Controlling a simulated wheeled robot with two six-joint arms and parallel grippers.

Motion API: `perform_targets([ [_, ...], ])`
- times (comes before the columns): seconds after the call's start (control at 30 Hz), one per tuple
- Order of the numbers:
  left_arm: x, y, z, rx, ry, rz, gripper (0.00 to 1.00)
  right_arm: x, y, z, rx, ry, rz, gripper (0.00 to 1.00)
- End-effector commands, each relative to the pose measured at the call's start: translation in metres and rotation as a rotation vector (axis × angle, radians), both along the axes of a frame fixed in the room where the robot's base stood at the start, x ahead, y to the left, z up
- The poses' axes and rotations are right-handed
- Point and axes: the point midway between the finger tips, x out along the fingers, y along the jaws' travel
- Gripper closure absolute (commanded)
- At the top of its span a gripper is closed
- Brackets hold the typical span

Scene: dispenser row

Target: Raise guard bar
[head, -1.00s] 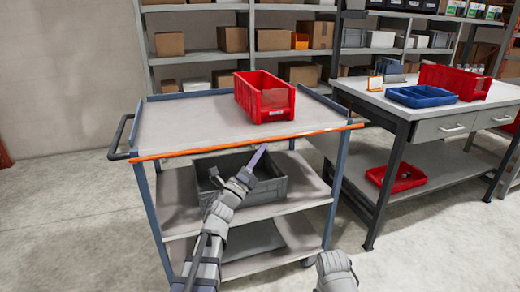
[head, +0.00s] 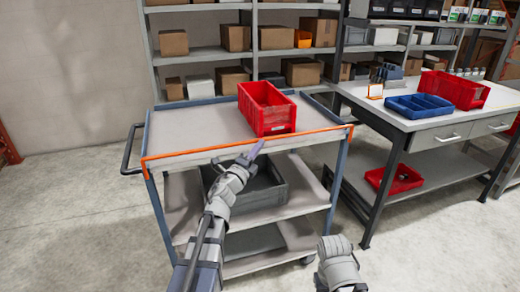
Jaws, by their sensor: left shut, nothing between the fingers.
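The orange guard bar (head: 200,152) runs along the front edge of the cart's top shelf. Short orange end pieces point down from it at both front corners, and the pale front face of the shelf shows below it. My left gripper (head: 256,149) is shut and empty. Its tips are just under the bar, right of its middle, in front of the shelf face; I cannot tell whether they touch the bar. Part of my right arm shows at the bottom, but its fingers are not visible.
A red bin (head: 266,108) stands on the cart top (head: 190,127) behind the bar. A grey crate (head: 268,199) is on the middle shelf behind my left arm. A workbench (head: 365,98) with a blue tray (head: 420,105) stands close on the right. Floor at left is clear.

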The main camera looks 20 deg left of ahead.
Motion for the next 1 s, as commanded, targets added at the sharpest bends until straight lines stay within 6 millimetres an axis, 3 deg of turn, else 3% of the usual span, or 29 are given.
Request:
perform_targets([
  [1.0,0.0094,0.0065,0.0063,0.001,-0.001,-0.001,1.00,0.0000,0.0000,0.0062,0.000,0.000,0.000,0.60],
])
